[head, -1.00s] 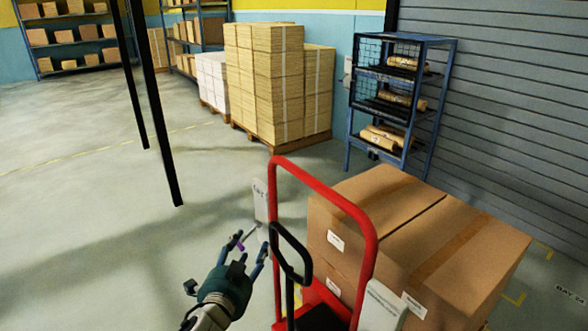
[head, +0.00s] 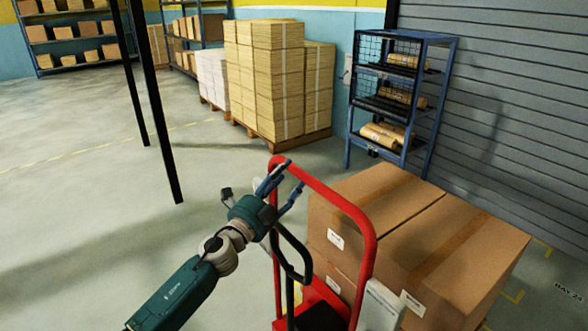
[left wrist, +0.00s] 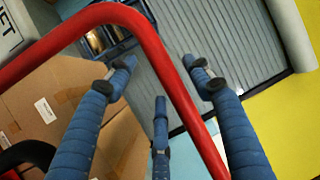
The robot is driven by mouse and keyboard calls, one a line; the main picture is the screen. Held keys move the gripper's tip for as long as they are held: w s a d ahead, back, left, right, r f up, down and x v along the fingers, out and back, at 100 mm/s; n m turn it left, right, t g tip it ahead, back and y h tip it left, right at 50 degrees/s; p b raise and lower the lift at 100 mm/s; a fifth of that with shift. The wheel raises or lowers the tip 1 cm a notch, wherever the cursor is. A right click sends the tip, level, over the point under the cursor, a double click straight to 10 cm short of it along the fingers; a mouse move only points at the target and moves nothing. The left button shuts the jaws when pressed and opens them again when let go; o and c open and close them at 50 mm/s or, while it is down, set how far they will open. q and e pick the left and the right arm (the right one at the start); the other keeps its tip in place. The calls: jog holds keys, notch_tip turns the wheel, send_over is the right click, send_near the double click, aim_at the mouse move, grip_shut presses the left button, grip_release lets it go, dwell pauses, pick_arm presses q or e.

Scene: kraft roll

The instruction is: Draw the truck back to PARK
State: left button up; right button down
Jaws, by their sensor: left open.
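The truck is a red-framed hand truck (head: 365,235) with a tall red hoop and a smaller black loop handle (head: 296,250). It stands at the lower right of the head view. My left gripper (head: 289,176) is open at the hoop's upper left corner. In the left wrist view the red hoop (left wrist: 162,55) crosses between the spread fingers of my left gripper (left wrist: 160,68). The fingers are not closed on it, and I cannot tell whether they touch. My right gripper is not in view. No PARK marking is visible.
Large cardboard boxes (head: 440,235) stand right beside the truck. A blue rack (head: 431,110) with kraft rolls stands behind, beside a grey shutter (head: 510,110). Stacked yellowish bundles (head: 265,85) sit on a pallet. Thin black posts (head: 160,120) rise at left. The floor at left is clear.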

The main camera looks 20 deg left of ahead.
aim_at(294, 170)
pick_arm(q)
jog(key=shift+x, duration=1.9)
grip_shut()
